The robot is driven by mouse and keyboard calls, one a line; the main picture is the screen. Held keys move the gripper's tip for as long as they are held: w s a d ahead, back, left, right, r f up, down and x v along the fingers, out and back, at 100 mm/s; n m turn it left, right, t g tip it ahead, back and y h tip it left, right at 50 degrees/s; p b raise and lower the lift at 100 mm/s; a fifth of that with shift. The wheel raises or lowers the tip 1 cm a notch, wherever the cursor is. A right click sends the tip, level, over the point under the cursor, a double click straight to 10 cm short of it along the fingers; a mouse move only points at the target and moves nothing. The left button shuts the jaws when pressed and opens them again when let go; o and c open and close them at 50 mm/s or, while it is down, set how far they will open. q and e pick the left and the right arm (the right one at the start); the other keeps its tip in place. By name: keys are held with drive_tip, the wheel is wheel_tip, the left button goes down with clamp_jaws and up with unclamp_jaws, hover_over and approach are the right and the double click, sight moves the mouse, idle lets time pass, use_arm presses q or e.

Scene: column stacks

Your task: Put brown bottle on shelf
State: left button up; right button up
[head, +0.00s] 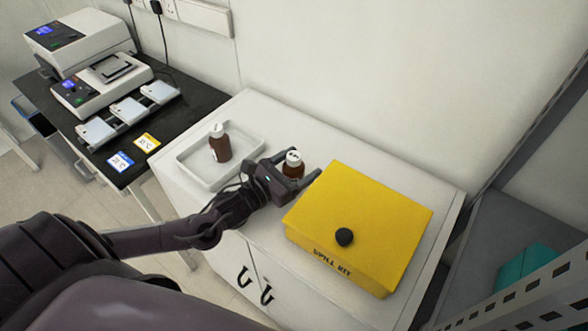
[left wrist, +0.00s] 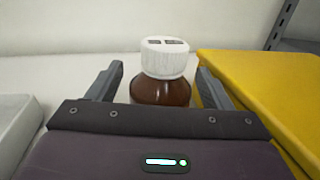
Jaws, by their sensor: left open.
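A brown bottle (head: 293,172) with a white cap stands upright on the white cabinet top, left of the yellow spill kit box. My left gripper (head: 303,163) is open, with its fingers on either side of this bottle. In the left wrist view the bottle (left wrist: 161,91) shows between the two fingers with gaps visible on both sides; its lower part is hidden by the gripper. A second brown bottle (head: 220,147) stands in a white tray (head: 190,173). A grey metal shelf (head: 495,225) is at the right. My right gripper is not in view.
The yellow spill kit box (head: 375,215) with a black knob is close to the right finger. A teal box (head: 530,272) sits on the shelf. A perforated post (head: 535,290) stands at the shelf's front. Lab devices (head: 105,85) stand on the black bench at left.

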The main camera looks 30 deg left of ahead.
use_arm(q)
drive_tip(key=shift+w+d, duration=0.1)
drive_tip(key=shift+w, duration=0.25)
drive_tip(key=shift+c, duration=0.2)
drive_tip(key=c, duration=1)
drive_tip(key=shift+c, duration=0.6)
drive_tip(key=shift+r, duration=0.1)
